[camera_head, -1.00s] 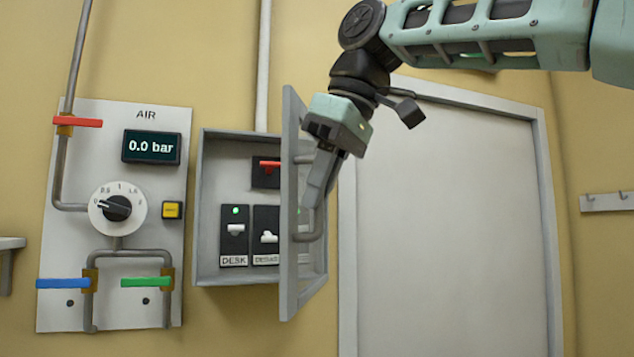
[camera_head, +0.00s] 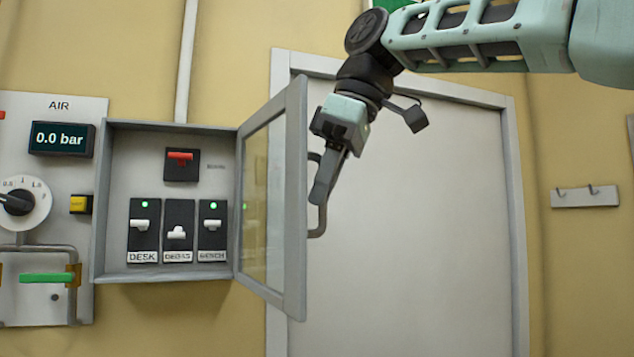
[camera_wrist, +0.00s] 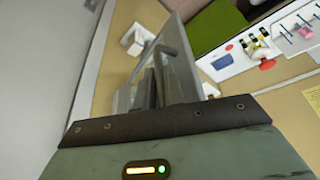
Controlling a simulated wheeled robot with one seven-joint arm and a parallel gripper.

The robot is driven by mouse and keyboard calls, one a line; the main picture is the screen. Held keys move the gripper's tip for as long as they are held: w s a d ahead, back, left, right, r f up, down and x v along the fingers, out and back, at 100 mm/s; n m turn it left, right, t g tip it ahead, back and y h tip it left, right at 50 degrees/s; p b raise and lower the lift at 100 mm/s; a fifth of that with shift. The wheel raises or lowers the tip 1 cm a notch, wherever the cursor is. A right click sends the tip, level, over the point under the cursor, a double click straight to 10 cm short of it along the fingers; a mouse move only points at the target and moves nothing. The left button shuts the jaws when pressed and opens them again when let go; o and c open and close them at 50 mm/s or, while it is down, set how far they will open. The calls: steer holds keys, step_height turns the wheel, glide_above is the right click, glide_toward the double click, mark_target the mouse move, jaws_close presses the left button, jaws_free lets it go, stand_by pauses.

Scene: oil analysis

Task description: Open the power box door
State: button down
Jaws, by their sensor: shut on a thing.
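The power box (camera_head: 170,270) is a grey wall box with its interior facing me. Inside are a red switch (camera_head: 180,157) and a row of labelled white switches (camera_head: 177,233). Its framed glass door (camera_head: 296,200) is hinged on the box's right side and stands swung well out from the wall. My gripper (camera_head: 322,190) is shut on the door's grey bar handle (camera_head: 318,222), on the door's outer face. In the wrist view the door (camera_wrist: 182,75) and its handle (camera_wrist: 158,75) show beyond my gripper's dark front edge; the fingertips are hard to make out.
A large white door (camera_head: 420,210) is behind my gripper. A hook rail (camera_head: 585,197) is at right.

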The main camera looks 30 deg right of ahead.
steer(key=shift+w+d, duration=0.3)
steer(key=shift+d, duration=0.4)
steer(key=shift+r, duration=0.1)
steer(key=c, duration=1.5)
jaws_free()
steer(key=shift+w, duration=0.1)
